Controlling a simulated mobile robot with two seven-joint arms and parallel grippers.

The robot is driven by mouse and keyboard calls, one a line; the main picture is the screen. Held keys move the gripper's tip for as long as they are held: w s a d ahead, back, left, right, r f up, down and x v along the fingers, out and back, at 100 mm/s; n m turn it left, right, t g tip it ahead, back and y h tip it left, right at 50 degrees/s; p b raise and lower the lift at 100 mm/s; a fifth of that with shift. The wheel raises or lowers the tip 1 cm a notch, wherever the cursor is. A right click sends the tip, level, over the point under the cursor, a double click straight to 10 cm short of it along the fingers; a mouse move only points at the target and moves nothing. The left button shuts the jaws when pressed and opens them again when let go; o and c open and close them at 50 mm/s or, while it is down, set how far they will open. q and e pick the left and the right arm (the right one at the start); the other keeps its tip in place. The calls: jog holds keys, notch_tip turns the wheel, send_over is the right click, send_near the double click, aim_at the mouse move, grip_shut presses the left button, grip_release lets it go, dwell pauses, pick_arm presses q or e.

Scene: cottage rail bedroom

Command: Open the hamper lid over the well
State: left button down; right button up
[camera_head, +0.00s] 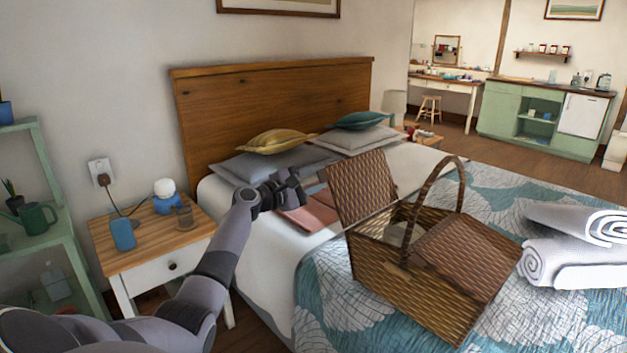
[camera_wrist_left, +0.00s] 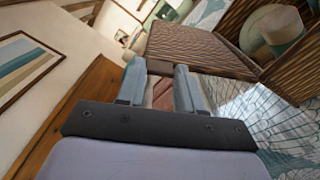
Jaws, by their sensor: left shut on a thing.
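The brown wicker hamper (camera_head: 405,285) stands on the bed with its tall arched handle (camera_head: 447,185) upright. Its left lid (camera_head: 362,185) is raised and tilted up at the far left side, leaving the well (camera_head: 397,233) under it uncovered. The right lid (camera_head: 462,250) lies down over the other half. My left gripper (camera_head: 312,182) is at the raised lid's outer left edge. In the left wrist view its two fingers (camera_wrist_left: 160,88) are closed on a small brown tab at the edge of the lid (camera_wrist_left: 200,48). My right gripper is not in view.
Inside the hamper lies a cream rounded thing (camera_wrist_left: 278,25). Rolled white towels (camera_head: 575,250) lie right of the hamper. Pillows (camera_head: 275,160) and the wooden headboard (camera_head: 270,105) are behind.

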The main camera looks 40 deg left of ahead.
pick_arm(q)
jog(key=c, duration=0.7)
grip_release()
jog(key=shift+s, duration=0.1)
jog(key=shift+s+a, duration=0.15)
jog(key=shift+s, duration=1.6)
jog(key=shift+s+a, duration=0.15)
jog(key=shift+s, duration=1.6)
